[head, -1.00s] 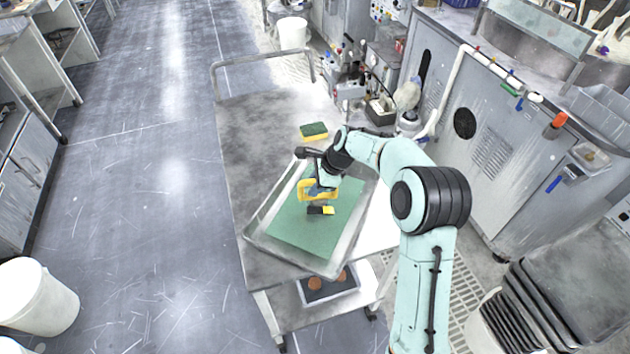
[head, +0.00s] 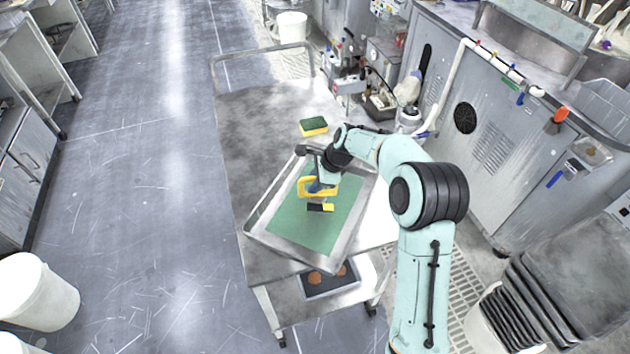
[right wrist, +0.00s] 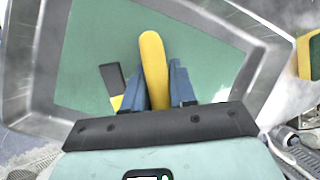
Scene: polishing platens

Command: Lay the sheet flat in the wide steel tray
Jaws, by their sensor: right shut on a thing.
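The green sheet (head: 290,232) lies within the walls of the wide steel tray (head: 280,256) on the cart. It looks level; whether it touches the tray floor all over I cannot tell. A yellow handle (head: 331,190) stands over the middle of the sheet, with a black and yellow piece (head: 320,207) beside it. My right gripper (head: 318,186) is shut on the yellow handle. In the right wrist view the handle (right wrist: 154,60) runs between the blue fingers (right wrist: 160,95), above the sheet (right wrist: 90,40). My left gripper is not in view.
A green and yellow sponge (head: 314,126) lies on the steel cart top (head: 250,120) behind the tray. Bottles and small equipment crowd the back right. The cart's left and back parts are clear. A lower shelf holds a dark tray (head: 330,282).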

